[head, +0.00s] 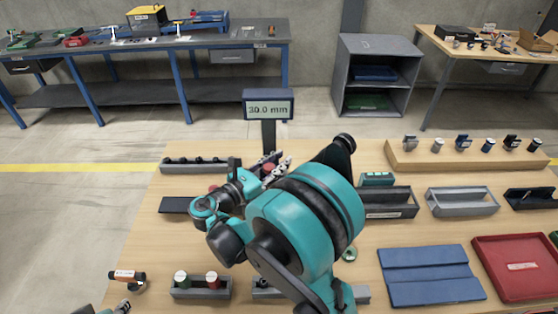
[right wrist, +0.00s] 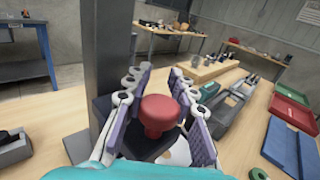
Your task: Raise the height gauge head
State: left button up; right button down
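The height gauge has a dark upright column (head: 268,136) with a display (head: 268,106) on top that appears to read 30.0 mm. The column also stands left of centre in the right wrist view (right wrist: 107,60). A red round knob (right wrist: 160,112) sits beside it on a dark block. My right gripper (head: 272,166) is at the gauge. In the right wrist view its fingers (right wrist: 161,85) stand on both sides of the knob, with small gaps visible. Only a bit of my left gripper (head: 122,306) shows at the bottom left edge.
A grey holder (head: 200,293) with red and green-topped pieces stands front left. A wooden block (head: 465,158) with several small parts is back right. Grey trays (head: 462,202), a blue mat (head: 430,275) and a red tray (head: 520,266) lie to the right.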

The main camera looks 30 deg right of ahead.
jog(key=shift+r, duration=0.1)
notch_tip(320, 180, up, 3)
jog(key=shift+r+p, duration=0.2)
jog(key=shift+p, duration=1.05)
jog(key=shift+w+f, duration=0.1)
jog(key=c, duration=1.3)
grip_release()
jog(key=v, duration=1.2)
jog(key=shift+f, duration=0.1)
